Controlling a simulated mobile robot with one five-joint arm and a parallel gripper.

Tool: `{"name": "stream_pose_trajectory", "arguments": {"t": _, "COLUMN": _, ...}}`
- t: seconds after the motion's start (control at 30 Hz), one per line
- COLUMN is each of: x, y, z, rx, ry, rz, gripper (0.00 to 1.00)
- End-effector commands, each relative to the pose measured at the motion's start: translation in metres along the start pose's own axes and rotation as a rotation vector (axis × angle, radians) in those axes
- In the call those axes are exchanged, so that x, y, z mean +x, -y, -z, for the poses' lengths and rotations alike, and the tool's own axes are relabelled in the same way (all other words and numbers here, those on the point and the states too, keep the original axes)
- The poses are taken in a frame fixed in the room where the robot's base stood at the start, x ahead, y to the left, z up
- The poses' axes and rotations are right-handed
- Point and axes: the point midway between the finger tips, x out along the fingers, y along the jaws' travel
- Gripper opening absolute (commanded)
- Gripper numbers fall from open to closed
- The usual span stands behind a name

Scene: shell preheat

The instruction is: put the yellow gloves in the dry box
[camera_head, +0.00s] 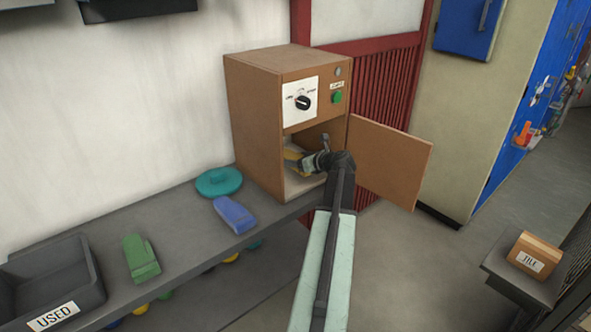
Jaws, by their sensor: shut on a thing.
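The dry box is a brown wooden cabinet (266,97) on the grey shelf, with a dial, a green button and an open lower compartment. Its door (391,159) stands open to the right. My arm reaches from the lower middle to the opening, and my gripper (306,160) is at the compartment's mouth. It is shut on a yellow thing (293,157), which looks like the yellow gloves, inside the opening. The gripper and arm hide part of it. I cannot tell whether it touches the compartment floor.
The grey shelf (190,232) also bears a teal round lid (219,181), a blue block-like item (234,214), a green one (140,258) and a dark bin marked USED (88,271). A brown box (534,253) sits on a stand at right. Floor between is clear.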

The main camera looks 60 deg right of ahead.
Motion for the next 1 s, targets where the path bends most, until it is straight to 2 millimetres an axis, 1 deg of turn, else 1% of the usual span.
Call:
{"name": "stream_pose_trajectory", "arguments": {"t": 0.03, "x": 0.005, "y": 0.0, "z": 0.013, "rx": 0.0, "ry": 0.0, "rz": 0.0, "gripper": 0.17}}
{"name": "stream_pose_trajectory", "arguments": {"t": 0.1, "x": 0.011, "y": 0.0, "z": 0.026, "rx": 0.0, "ry": 0.0, "rz": 0.0, "gripper": 0.17}}
{"name": "stream_pose_trajectory", "arguments": {"t": 0.17, "x": 0.015, "y": 0.0, "z": 0.034, "rx": 0.0, "ry": 0.0, "rz": -0.001, "gripper": 0.17}}
{"name": "stream_pose_trajectory", "arguments": {"t": 0.2, "x": 0.021, "y": 0.0, "z": 0.033, "rx": -0.001, "ry": 0.0, "rz": -0.002, "gripper": 0.17}}
{"name": "stream_pose_trajectory", "arguments": {"t": 0.23, "x": 0.023, "y": 0.0, "z": 0.032, "rx": -0.001, "ry": 0.0, "rz": -0.002, "gripper": 0.17}}
{"name": "stream_pose_trajectory", "arguments": {"t": 0.43, "x": 0.021, "y": -0.001, "z": 0.028, "rx": -0.001, "ry": 0.0, "rz": -0.002, "gripper": 0.17}}
{"name": "stream_pose_trajectory", "arguments": {"t": 0.57, "x": 0.023, "y": -0.001, "z": 0.032, "rx": -0.001, "ry": 0.0, "rz": -0.002, "gripper": 0.17}}
{"name": "stream_pose_trajectory", "arguments": {"t": 0.6, "x": 0.022, "y": -0.001, "z": 0.031, "rx": -0.001, "ry": 0.0, "rz": -0.002, "gripper": 0.74}}
{"name": "stream_pose_trajectory", "arguments": {"t": 0.63, "x": 0.022, "y": -0.001, "z": 0.031, "rx": -0.001, "ry": 0.0, "rz": -0.002, "gripper": 0.82}}
{"name": "stream_pose_trajectory", "arguments": {"t": 0.67, "x": 0.022, "y": -0.001, "z": 0.03, "rx": -0.001, "ry": 0.0, "rz": -0.002, "gripper": 0.87}}
{"name": "stream_pose_trajectory", "arguments": {"t": 0.93, "x": 0.022, "y": -0.001, "z": 0.03, "rx": -0.001, "ry": 0.0, "rz": -0.002, "gripper": 0.87}}
{"name": "stream_pose_trajectory", "arguments": {"t": 1.0, "x": 0.021, "y": -0.002, "z": 0.027, "rx": -0.001, "ry": 0.0, "rz": -0.002, "gripper": 0.87}}
